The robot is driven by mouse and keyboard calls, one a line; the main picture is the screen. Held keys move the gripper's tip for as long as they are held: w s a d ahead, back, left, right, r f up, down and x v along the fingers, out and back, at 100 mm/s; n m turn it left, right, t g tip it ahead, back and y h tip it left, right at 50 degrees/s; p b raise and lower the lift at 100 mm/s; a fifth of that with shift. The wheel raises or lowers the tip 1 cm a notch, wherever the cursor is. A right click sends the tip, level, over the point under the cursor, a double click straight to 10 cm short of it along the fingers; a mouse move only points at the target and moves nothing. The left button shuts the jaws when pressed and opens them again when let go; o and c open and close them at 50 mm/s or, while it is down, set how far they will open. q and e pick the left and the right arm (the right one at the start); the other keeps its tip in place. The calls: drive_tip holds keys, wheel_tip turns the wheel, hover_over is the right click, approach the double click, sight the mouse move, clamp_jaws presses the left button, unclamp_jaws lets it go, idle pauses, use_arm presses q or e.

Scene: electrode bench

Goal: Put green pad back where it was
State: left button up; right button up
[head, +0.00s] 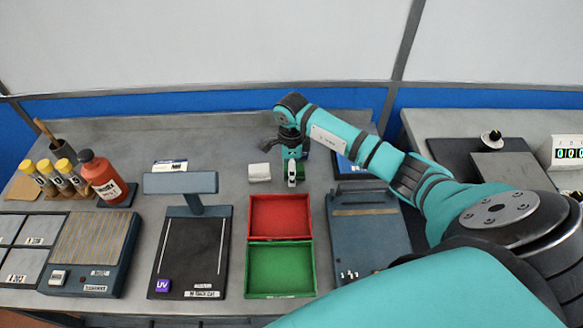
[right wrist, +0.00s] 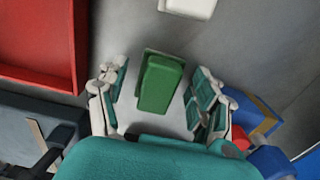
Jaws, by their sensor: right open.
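The green pad (right wrist: 162,82) is a small green block lying on the grey bench in the right wrist view. In the head view it is mostly hidden by my right gripper (head: 293,174), with a bit of green showing there. My right gripper, also in the right wrist view (right wrist: 159,78), is open, with one finger on each side of the pad and a visible gap on both sides. Whether the fingers are down at the pad's height I cannot tell. My left gripper is not in view.
A white block (head: 260,172) lies left of my right gripper. An empty red tray (head: 280,217) and green tray (head: 280,270) stand in front. A blue-grey board (head: 368,235) is right of them, and a black device (head: 192,250) left. An orange bottle (head: 103,177) stands further left.

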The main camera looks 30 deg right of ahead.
wheel_tip(320, 180, up, 12)
drive_tip(key=b, duration=0.2)
idle(1.7)
